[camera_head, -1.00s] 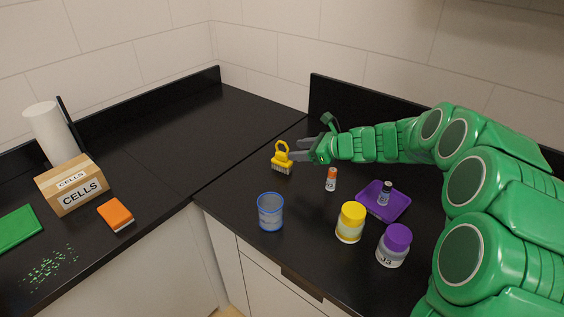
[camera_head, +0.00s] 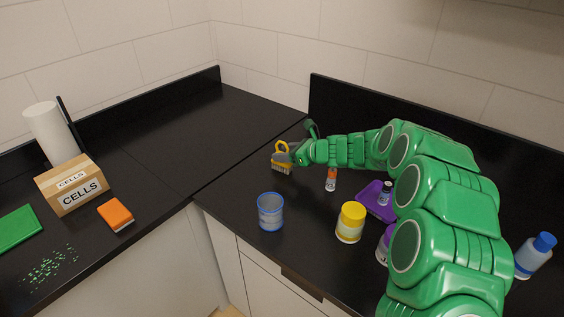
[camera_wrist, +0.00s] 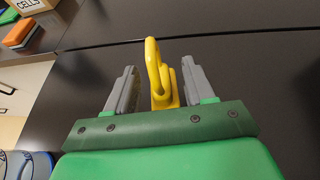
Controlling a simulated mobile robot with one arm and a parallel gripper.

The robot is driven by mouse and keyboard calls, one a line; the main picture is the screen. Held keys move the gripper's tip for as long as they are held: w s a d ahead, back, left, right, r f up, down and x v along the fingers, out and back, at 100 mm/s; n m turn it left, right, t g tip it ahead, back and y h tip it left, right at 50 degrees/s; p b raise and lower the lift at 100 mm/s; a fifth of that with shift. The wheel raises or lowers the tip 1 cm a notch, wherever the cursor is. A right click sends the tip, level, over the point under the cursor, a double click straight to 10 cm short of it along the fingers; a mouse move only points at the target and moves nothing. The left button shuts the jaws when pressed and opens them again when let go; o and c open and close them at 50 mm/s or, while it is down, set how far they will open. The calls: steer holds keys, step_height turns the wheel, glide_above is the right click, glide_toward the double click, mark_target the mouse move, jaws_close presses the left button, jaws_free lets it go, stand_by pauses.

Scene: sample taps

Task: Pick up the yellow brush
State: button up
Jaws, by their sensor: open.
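The yellow brush (camera_head: 281,148) stands upright on the black counter, with a looped handle on top and pale bristles below. In the wrist view the brush (camera_wrist: 157,75) sits between the two grey fingers of my gripper (camera_wrist: 158,88). The fingers are open, with a gap on each side of the handle. In the head view my gripper (camera_head: 288,156) is at the brush and partly covers its right side. The bristles are hidden in the wrist view.
An orange-capped vial (camera_head: 331,180), a blue-rimmed beaker (camera_head: 270,212) and a yellow-lidded jar (camera_head: 350,222) stand nearby. A purple tray (camera_head: 371,205) and blue-capped bottle (camera_head: 534,256) are to the right. A CELLS box (camera_head: 70,187) is left. The counter behind the brush is clear.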

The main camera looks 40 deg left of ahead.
mark_target(278, 151)
steer(key=shift+x, duration=1.6)
steer(key=shift+f, duration=0.1)
jaws_close()
steer(key=shift+r, duration=0.4)
step_height(278, 151, up, 2)
steer(key=shift+d+r, duration=0.1)
steer(key=shift+r, duration=0.05)
steer(key=s+d+r, duration=0.9)
steer(key=d+r, duration=0.1)
steer(key=shift+d, duration=0.25)
